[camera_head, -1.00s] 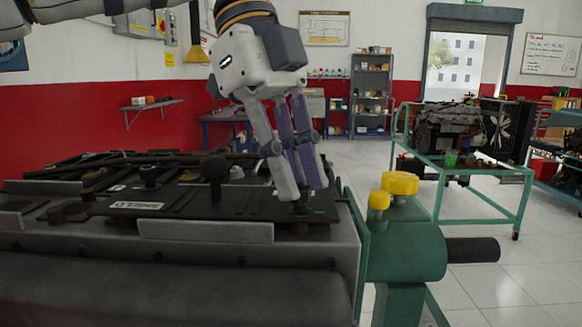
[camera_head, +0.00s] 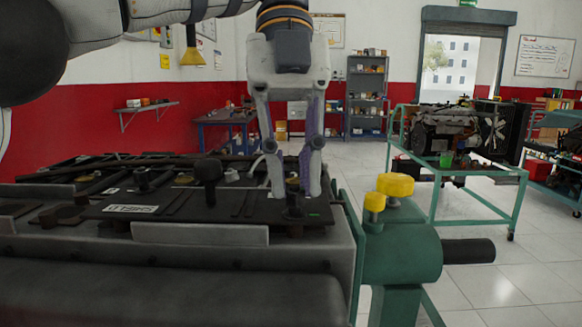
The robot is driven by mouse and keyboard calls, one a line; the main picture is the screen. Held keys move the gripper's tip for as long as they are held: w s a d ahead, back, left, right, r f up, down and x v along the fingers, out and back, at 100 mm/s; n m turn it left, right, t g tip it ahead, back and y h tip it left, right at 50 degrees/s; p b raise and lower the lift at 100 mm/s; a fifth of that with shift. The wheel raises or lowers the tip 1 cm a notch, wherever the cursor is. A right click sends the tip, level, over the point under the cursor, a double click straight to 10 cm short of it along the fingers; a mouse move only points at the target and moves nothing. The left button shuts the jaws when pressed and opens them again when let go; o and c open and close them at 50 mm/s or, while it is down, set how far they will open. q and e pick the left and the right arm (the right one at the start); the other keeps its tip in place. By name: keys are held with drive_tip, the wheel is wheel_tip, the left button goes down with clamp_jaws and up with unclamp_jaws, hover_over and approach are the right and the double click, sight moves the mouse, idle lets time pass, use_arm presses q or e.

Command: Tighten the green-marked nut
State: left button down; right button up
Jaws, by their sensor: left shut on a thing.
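My left gripper (camera_head: 295,192) points straight down at the right end of the engine's dark top plate (camera_head: 225,206). Its fingers are shut on a small dark nut (camera_head: 293,212), which they partly hide. A small green mark (camera_head: 314,215) shows on the plate just right of the fingertips. The engine block (camera_head: 180,262) fills the lower left. My right gripper is not in view.
A black knob (camera_head: 208,172) stands up from the plate left of the gripper. A green stand (camera_head: 400,250) with yellow knobs (camera_head: 395,185) is at the engine's right end. A green cart (camera_head: 455,172) with another engine stands behind on clear floor.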

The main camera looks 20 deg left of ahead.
use_arm(q)
drive_tip(key=shift+f+m, duration=0.1)
drive_tip(key=shift+m, duration=0.2)
drive_tip(key=c, duration=1.5)
unclamp_jaws()
drive_tip(key=shift+c, duration=0.2)
drive_tip(key=shift+w, duration=0.1)
